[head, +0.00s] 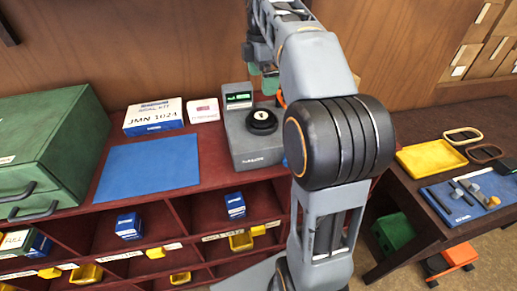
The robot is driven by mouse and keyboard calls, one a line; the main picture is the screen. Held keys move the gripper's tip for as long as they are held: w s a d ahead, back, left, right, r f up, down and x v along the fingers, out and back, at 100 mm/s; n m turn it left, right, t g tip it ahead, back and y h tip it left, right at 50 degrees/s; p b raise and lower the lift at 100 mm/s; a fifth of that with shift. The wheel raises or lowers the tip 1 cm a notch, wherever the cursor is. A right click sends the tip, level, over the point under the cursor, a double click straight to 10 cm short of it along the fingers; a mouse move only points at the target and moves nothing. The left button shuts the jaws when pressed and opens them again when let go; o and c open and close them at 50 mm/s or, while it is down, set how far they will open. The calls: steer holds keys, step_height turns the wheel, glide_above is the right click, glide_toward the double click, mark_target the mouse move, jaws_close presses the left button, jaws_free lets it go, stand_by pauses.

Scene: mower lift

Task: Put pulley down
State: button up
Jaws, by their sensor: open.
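A black round pulley (262,121) with a pale centre lies flat on top of a grey scale (252,150) with a small lit green display. My gripper (262,73) is above and behind the pulley, apart from it, and partly hidden by my arm's links. It is open, with nothing seen between its fingers. My arm crosses the middle of the head view and hides the shelf top just right of the scale.
A blue mat (148,167) lies bare left of the scale. A white box (153,117) and a green case (45,145) stand nearby. Cubbies below hold blue boxes and yellow bins. A side table (430,210) at right carries a yellow tray (430,157) and tools on blue.

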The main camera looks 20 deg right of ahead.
steer(key=s+a+f+m+t, duration=0.2)
steer(key=s+a+f+m, duration=0.2)
steer(key=s+f+m, duration=0.4)
steer(key=s+a+f+m+t, duration=0.2)
steer(key=s+a+f+m, duration=0.3)
steer(key=s+f+m, duration=0.2)
steer(key=shift+s+f+m+t, duration=0.35)
steer(key=shift+f+m, duration=0.35)
steer(key=shift+m, duration=0.3)
steer(key=shift+f, duration=0.3)
